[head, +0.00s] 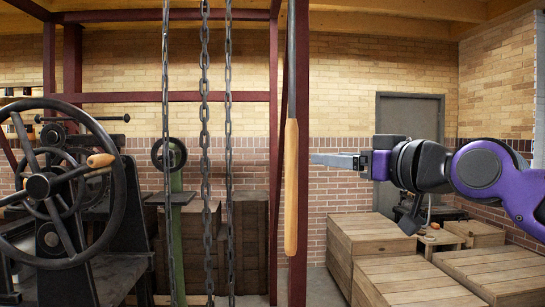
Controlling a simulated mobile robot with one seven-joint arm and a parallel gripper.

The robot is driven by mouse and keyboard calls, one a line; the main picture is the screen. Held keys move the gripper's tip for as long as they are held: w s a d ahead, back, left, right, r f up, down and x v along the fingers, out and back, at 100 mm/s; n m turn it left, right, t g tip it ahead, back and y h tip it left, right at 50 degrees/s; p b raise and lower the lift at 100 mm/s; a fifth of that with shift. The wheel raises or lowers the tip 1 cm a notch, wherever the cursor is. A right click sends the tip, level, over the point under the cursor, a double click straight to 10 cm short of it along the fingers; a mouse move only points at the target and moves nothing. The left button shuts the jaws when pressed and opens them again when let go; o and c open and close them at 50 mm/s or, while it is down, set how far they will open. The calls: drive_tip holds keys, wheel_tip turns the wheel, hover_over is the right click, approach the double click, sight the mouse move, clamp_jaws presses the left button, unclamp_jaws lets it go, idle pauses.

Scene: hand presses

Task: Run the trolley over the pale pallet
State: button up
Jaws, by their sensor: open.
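My gripper (318,160) points left from the right side, its pale fingers at the middle height of the picture. Seen side-on, they look close together, and nothing shows between them. A long hanging bar with a pale wooden grip (291,190) stands upright just left of the fingertips; I see a small gap in the picture but cannot tell the depth between them. Dark chains (206,130) hang from above the picture's top edge left of the bar. The trolley does not show. I cannot make out a pale pallet for certain.
A large spoked handwheel (60,178) on a dark press fills the left. Wooden crates (375,236) stand low at the right, below my arm. Dark red posts (273,120) and beams frame the middle. A grey door (410,112) is in the brick wall behind.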

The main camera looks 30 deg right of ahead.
drive_tip(key=w+p, duration=0.2)
drive_tip(key=w, duration=1.5)
drive_tip(key=shift+w, duration=0.15)
clamp_jaws()
idle(0.8)
